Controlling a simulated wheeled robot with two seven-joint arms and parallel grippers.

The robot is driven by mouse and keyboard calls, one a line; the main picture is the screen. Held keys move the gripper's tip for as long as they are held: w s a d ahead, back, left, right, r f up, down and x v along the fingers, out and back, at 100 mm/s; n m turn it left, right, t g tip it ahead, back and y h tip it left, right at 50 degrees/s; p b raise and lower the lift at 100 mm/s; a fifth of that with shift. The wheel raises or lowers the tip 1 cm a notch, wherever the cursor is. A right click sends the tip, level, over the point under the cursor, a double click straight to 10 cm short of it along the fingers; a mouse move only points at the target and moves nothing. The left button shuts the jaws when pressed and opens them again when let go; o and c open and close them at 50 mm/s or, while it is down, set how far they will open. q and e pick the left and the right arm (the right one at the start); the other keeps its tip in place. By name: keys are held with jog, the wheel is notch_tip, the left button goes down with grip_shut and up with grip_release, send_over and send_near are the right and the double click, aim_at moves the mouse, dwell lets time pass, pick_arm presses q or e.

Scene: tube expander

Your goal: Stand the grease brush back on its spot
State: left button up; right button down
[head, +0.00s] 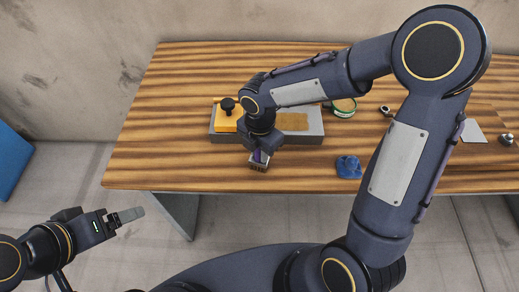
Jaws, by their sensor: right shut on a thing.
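My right gripper (259,162) points down in front of the grey block on the wooden table, near the table's front edge. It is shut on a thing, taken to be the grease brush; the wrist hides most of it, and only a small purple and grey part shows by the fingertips. I cannot tell whether it touches the table. The brush's spot cannot be made out. My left gripper (126,216) hangs off the table's front left, away from everything; its fingers are seen side-on, so their opening is unclear.
The grey block (230,138) carries a yellow piece (225,124) with a black knob and a tan pad (293,121). A green-rimmed tin (345,107) stands behind right. A blue cloth (348,167) lies near the front edge. The table's left side (160,150) is clear.

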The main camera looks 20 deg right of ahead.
jog(key=c, duration=1.2)
grip_release()
notch_tip(320, 180, up, 8)
jog(key=p, duration=0.7)
